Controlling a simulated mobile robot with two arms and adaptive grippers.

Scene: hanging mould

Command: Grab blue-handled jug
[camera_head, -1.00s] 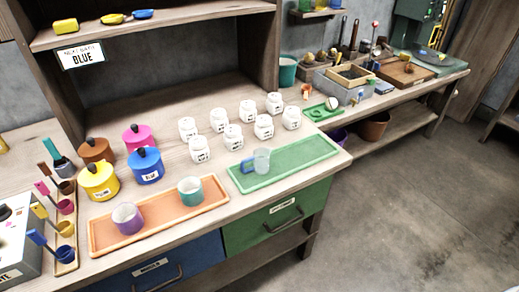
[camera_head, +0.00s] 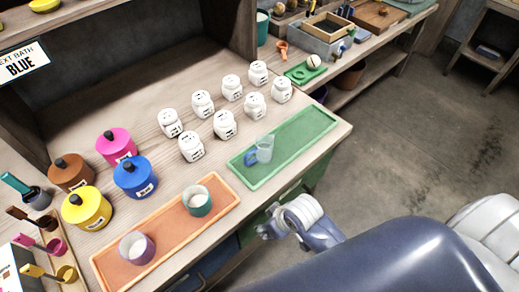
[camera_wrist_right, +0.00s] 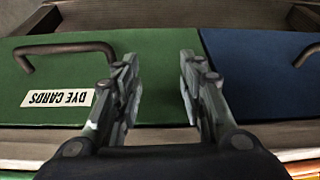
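The jug (camera_head: 265,147) is clear and grey-blue with a blue handle on its left side. It stands upright on the green tray (camera_head: 309,122) near the tray's left end, in the head view. My right gripper (camera_head: 268,229) is in front of the table edge, apart from the jug and nearer to me. In the right wrist view my right gripper (camera_wrist_right: 158,75) is open and empty, its two fingers apart in front of the drawers. The jug does not show in that view. My left gripper is in neither current view.
An orange tray (camera_head: 228,197) holds a teal cup (camera_head: 197,200) and a purple cup (camera_head: 137,247), left of the green tray. Several white jars stand behind. The green drawer (camera_wrist_right: 60,75) and blue drawer (camera_wrist_right: 255,75) face the right wrist camera.

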